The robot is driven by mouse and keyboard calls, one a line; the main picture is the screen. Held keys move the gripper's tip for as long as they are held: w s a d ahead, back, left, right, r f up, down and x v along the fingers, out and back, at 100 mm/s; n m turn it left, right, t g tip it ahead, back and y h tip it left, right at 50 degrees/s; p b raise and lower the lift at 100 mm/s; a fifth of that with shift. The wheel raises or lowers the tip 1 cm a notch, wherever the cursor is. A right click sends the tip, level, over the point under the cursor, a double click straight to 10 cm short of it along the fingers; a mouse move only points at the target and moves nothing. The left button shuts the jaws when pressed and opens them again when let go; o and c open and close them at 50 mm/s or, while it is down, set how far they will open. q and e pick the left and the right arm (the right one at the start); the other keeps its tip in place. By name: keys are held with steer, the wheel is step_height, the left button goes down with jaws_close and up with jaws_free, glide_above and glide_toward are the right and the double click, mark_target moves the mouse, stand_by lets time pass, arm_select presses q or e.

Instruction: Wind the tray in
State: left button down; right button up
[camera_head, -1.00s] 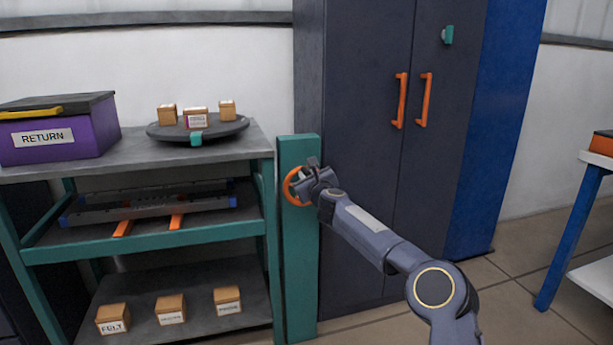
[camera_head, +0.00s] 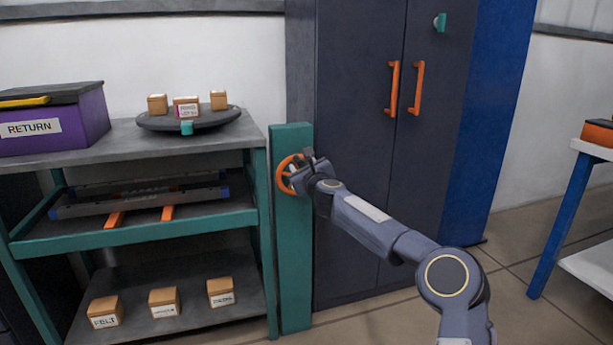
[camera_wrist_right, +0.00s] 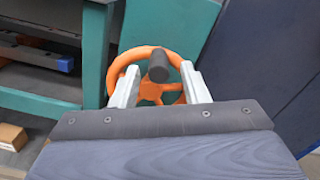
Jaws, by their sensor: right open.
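An orange handwheel (camera_head: 284,176) is mounted on a teal post (camera_head: 292,235) at the right end of the shelf unit. It also shows in the right wrist view (camera_wrist_right: 117,72), with a dark knob (camera_wrist_right: 158,64) standing out from its rim. My right gripper (camera_head: 308,160) is at the wheel. In the wrist view its two fingers (camera_wrist_right: 160,82) are apart, one on each side of the knob; contact is not clear. My left gripper is not in view.
A purple RETURN box (camera_head: 60,130) and a dark round plate (camera_head: 215,118) with small boxes stand on the top shelf. Several small boxes sit on the bottom shelf (camera_head: 190,325). A dark cabinet (camera_head: 350,100) stands close behind my right arm; a blue-legged table (camera_head: 560,225) is at right.

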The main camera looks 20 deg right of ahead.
arm_select(q)
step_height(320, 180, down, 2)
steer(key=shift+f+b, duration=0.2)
steer(key=shift+b, duration=0.55)
arm_select(e)
steer(key=s, duration=0.5)
steer(key=shift+s+d, duration=0.1)
steer(key=shift+s, duration=0.2)
